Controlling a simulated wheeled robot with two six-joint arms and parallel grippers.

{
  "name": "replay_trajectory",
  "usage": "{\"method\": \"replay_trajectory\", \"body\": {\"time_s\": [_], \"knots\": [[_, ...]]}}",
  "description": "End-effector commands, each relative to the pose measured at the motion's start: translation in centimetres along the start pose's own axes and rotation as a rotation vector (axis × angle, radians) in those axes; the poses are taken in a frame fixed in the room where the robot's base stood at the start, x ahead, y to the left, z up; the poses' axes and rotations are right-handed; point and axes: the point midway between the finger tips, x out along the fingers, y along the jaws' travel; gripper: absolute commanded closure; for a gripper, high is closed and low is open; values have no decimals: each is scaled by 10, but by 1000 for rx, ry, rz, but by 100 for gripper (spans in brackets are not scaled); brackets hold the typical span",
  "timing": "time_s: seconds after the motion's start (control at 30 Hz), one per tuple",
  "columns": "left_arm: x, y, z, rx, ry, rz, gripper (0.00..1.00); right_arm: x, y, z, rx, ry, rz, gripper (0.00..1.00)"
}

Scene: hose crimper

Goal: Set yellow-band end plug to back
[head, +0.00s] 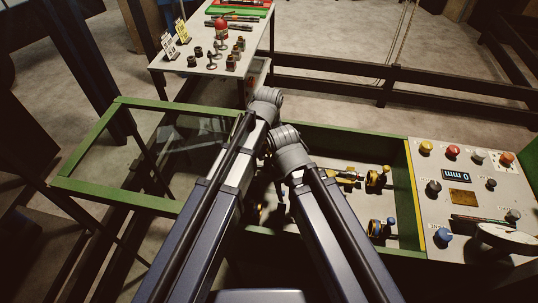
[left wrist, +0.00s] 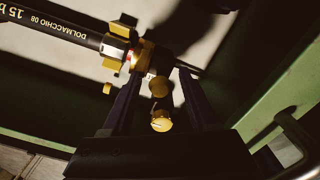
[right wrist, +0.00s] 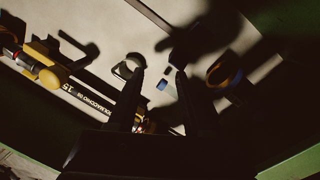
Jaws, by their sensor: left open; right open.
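In the left wrist view my left gripper (left wrist: 158,75) is open, and yellow round knobs (left wrist: 160,87) of a dark fitting show between its fingers. A black hose (left wrist: 55,28) with a brass-yellow end (left wrist: 116,45) meets that fitting. I cannot tell which part is the yellow-band end plug. My right gripper (right wrist: 161,72) is open, with a small blue knob (right wrist: 162,84) beyond and between its fingers. My forearms hide the tray's middle and most of both grippers.
A control panel (head: 462,200) with coloured knobs and a small display adjoins the tray on the right. A white side table (head: 205,72) with plugs, fittings and two labels stands at the back. A dark rail (head: 440,85) runs behind the tray. The left tray section (head: 190,150) looks glass-covered.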

Motion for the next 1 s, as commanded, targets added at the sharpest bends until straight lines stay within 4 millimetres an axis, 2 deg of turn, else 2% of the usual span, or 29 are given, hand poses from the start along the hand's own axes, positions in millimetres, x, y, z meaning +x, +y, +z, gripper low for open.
{"method": "replay_trajectory", "body": {"time_s": [0.17, 0.67, 1.0], "knots": [[-1, 0, 0, 0, 0, 0, 43, -1, 0, 0, 0, 0, 0, 50], [-1, 0, 0, 0, 0, 0, 99, -1, 0, 0, 0, 0, 0, 50], [-1, 0, 0, 0, 0, 0, 100, -1, 0, 0, 0, 0, 0, 50]]}}
